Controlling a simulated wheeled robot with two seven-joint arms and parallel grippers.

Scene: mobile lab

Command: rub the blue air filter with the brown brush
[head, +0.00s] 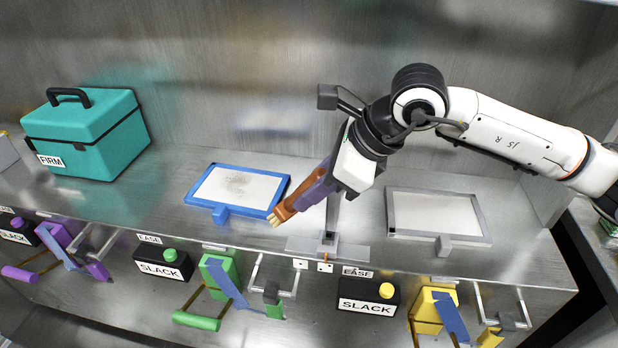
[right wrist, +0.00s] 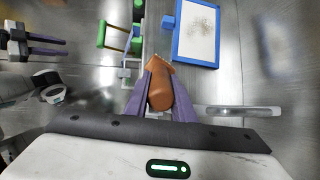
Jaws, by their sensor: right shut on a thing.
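The blue air filter (head: 238,191) lies flat on the steel bench, left of my right gripper. Its white panel has a grey-brown dirt smudge in the middle. It also shows in the right wrist view (right wrist: 176,47) near the top. My right gripper (head: 313,192) has purple fingers and is shut on the brown brush (head: 288,208). The brush tilts down to the left, its pale bristles close to the filter's lower right corner. I cannot tell whether they touch anything. In the right wrist view the brown brush (right wrist: 160,92) sits between the purple fingers.
A grey-framed filter (head: 438,216) lies on the bench at right. A teal toolbox (head: 88,132) labelled FIRM stands at the back left. A grey stand (head: 328,246) is below my right gripper. Black SLACK boxes (head: 163,265) and coloured clamps (head: 221,274) line the front edge.

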